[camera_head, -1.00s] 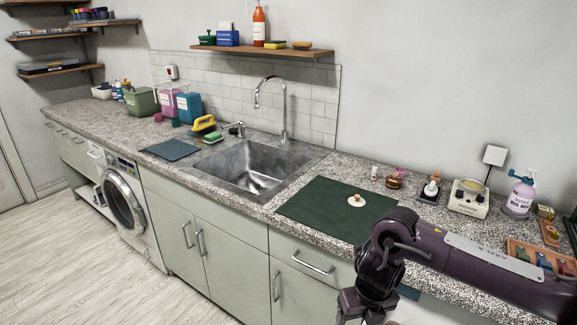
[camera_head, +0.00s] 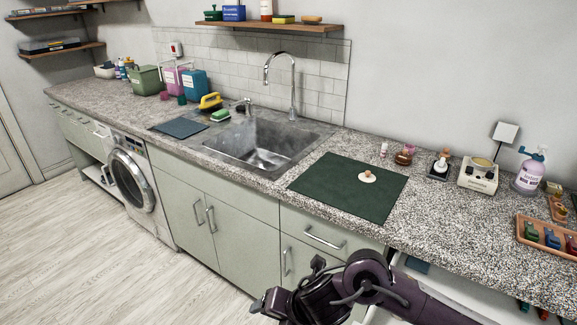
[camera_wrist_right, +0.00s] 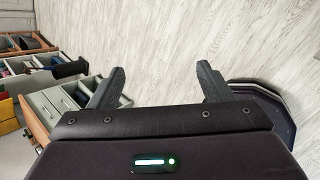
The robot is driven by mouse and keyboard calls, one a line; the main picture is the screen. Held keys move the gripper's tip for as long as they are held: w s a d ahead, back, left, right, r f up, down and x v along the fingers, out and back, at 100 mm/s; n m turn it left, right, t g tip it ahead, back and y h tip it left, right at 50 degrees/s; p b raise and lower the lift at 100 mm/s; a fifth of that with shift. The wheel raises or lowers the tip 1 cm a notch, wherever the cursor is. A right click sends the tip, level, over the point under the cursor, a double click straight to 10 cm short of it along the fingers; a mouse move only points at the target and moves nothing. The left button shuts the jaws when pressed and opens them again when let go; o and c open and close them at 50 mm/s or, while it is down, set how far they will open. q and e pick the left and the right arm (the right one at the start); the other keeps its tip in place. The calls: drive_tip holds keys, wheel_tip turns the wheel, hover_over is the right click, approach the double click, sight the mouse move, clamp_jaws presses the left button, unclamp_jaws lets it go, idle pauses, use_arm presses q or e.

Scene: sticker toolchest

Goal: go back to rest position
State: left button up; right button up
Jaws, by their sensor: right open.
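My right arm enters the head view from the lower right. It is dark purple, bent at the elbow, and its right gripper (camera_head: 268,302) is in front of the lower cabinets, below counter height. In the right wrist view the two dark fingers of the right gripper (camera_wrist_right: 158,85) stand wide apart with only pale floor between them. The right gripper is open and empty. My left gripper is not in view.
The speckled counter (camera_head: 460,226) carries a green mat (camera_head: 330,188) with a small round white item (camera_head: 367,177), and a sink (camera_head: 262,143). An open drawer (camera_head: 470,296) shows beyond my right arm. The wooden floor (camera_head: 100,270) at left is clear.

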drive_tip(key=s+a+r+m+t+y, duration=0.2)
drive_tip(key=a+r+m, duration=0.1)
drive_tip(key=a+m, duration=0.15)
drive_tip(key=d+r+m+t+h, duration=0.25)
drive_tip(key=d+m, duration=0.25)
drive_tip(key=m, duration=0.6)
drive_tip(key=s+d+f+m+g+h, duration=0.2)
drive_tip(key=s+d+f+m, duration=0.15)
drive_tip(key=d+m, duration=0.3)
drive_tip(key=s+d+f+m+g+h, duration=0.1)
drive_tip(key=s+d+f+m+g, duration=0.1)
drive_tip(key=s+d+m, duration=0.45)
drive_tip(key=s+d+f+m+g+h, duration=0.1)
drive_tip(key=s+d+f+m+h, duration=0.2)
drive_tip(key=d, duration=0.6)
wheel_tip(320, 180, down, 30)
drive_tip(key=s+g+y, duration=0.1)
drive_tip(key=s+g, duration=0.1)
drive_tip(key=s+d+f, duration=0.3)
drive_tip(key=s+f, duration=1.3)
drive_tip(key=s, duration=0.3)
drive_tip(key=shift+f+g, duration=0.3)
drive_tip(key=shift+g, duration=0.05)
